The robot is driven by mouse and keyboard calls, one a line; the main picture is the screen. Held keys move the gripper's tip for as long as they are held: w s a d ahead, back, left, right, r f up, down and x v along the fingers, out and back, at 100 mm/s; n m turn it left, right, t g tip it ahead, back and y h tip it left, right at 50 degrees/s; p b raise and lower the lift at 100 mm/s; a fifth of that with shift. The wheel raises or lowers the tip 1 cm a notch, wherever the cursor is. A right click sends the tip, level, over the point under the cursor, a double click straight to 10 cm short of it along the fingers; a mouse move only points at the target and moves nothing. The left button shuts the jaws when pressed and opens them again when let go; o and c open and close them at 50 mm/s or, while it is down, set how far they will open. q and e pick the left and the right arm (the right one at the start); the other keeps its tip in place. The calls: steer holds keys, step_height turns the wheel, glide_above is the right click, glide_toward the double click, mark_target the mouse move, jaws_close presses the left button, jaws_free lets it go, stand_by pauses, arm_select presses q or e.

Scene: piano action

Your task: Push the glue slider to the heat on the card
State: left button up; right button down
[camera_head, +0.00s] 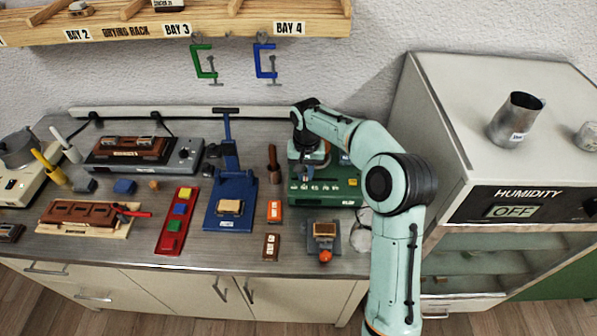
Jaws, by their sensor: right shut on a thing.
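The green glue unit (325,198) stands at the right of the bench, with a row of pale number marks along its front face. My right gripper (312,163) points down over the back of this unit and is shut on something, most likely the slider. The gripper and wrist hide the slider, so its setting cannot be told. A small orange card (275,210) and a small brown card (271,246) with pale writing lie left of the unit. The writing is too small to read. My left gripper is not in view.
A blue press (246,187) with an upright handle stands left of the cards. A small grey fixture (324,238) with an orange knob sits in front of the green unit. The humidity cabinet (471,151), reading OFF, stands close on the right.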

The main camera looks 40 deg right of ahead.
mark_target(305, 175)
steer(key=c, duration=1.1)
jaws_free()
steer(key=shift+w+a, duration=0.1)
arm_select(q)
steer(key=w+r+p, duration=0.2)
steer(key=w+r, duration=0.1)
arm_select(e)
step_height(305, 175, up, 13)
steer(key=shift+r, duration=0.2)
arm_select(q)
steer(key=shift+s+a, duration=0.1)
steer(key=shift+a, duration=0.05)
arm_select(e)
steer(key=shift+f, duration=0.1)
